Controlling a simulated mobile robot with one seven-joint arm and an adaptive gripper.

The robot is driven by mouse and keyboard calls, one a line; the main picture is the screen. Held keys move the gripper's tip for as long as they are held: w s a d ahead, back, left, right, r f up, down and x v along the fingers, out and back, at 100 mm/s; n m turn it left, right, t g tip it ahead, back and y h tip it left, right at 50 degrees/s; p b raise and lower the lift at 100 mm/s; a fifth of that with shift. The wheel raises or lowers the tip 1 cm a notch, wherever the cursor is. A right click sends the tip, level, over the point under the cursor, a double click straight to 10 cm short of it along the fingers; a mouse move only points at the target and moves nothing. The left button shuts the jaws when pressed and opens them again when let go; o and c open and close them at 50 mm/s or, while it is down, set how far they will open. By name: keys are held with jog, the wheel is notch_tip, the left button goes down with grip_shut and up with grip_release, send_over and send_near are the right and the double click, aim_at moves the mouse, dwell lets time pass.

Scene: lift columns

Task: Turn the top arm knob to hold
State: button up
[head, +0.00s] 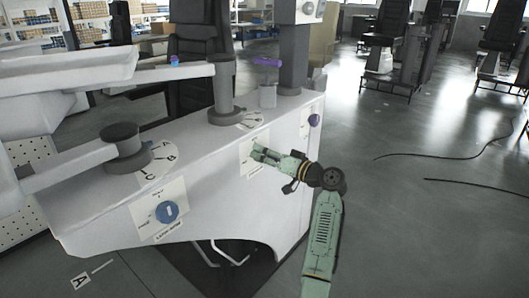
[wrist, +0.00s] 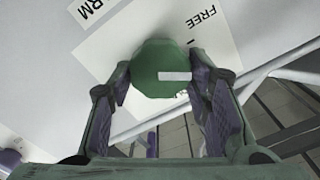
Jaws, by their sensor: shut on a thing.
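The green top arm knob (wrist: 158,58) sits on a white label plate in the wrist view, with a white pointer bar lying level in the picture. The word FREE is printed above and right of it; HOLD is not visible there. My gripper (wrist: 161,80) has its two fingers on opposite sides of the knob and is shut on it. In the head view my gripper (head: 262,154) reaches the label plate (head: 248,151) on the white housing's front, and it hides the knob.
A blue knob (head: 167,212) on a second label plate is lower left on the same white housing (head: 215,190). A purple knob (head: 314,120) is at the right end. White arms on grey posts stand above. Floor on the right is open, with dark cables (head: 450,157).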

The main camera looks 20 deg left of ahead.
jog(key=shift+w+f+m+p, duration=0.1)
jog(key=shift+m+p, duration=1.65)
jog(key=shift+m, duration=1.05)
jog(key=shift+w+f+m+p, duration=0.1)
jog(key=shift+m+p, duration=1.65)
jog(key=shift+m, duration=1.05)
jog(key=o, duration=1.1)
jog(key=shift+o, duration=0.2)
jog(key=shift+d, duration=0.1)
jog(key=v, duration=1.2)
